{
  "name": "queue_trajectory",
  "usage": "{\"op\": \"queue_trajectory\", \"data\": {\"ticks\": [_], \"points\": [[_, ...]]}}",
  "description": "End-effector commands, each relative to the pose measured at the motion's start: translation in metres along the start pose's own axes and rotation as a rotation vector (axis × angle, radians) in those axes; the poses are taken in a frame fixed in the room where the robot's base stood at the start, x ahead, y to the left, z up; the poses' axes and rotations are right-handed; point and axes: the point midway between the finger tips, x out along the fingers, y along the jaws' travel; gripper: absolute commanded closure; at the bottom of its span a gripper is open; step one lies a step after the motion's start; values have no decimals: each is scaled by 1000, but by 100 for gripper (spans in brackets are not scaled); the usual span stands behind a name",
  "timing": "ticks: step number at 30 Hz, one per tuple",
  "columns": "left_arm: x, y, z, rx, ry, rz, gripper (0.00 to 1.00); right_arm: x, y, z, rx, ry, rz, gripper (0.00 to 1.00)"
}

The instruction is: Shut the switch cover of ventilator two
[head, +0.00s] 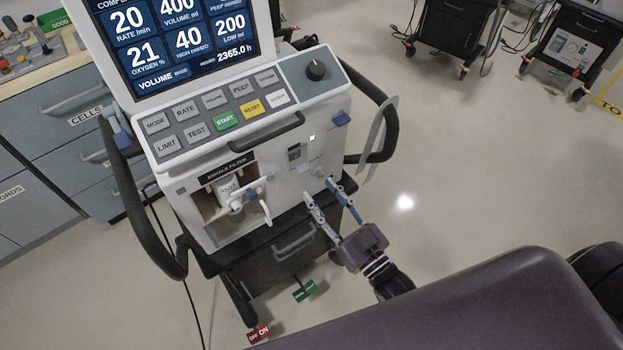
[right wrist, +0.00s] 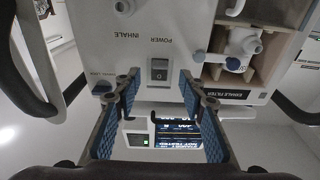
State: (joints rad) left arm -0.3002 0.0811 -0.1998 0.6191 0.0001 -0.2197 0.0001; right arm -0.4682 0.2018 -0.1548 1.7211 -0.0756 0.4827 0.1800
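Ventilator two, as I take it, is the white ventilator (head: 215,170) in the head view. Its rocker power switch (right wrist: 159,70), marked POWER, shows upside down in the right wrist view and also at its front in the head view (head: 295,153). My right gripper (head: 317,188) is open and empty, in front of and below the switch. In the right wrist view its fingers (right wrist: 158,88) stand apart either side of the switch. My left gripper is not in view.
The exhale filter bay (head: 227,192) is left of the switch. A dark side handle (head: 378,130) curves out on the ventilator's right. Drawers (head: 80,140) stand at the left and other carts (head: 448,35) at the back.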

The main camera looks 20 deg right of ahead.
Motion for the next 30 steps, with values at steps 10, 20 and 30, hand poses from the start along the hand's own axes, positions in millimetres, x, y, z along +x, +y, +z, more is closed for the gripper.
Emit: {"op": "queue_trajectory", "data": {"ticks": [10,20,30], "points": [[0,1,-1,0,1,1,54,-52,0,0,0,1,0,62],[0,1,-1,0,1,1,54,-56,0,0,0,1,0,62],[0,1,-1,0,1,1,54,-56,0,2,0,-5,1,62]]}}
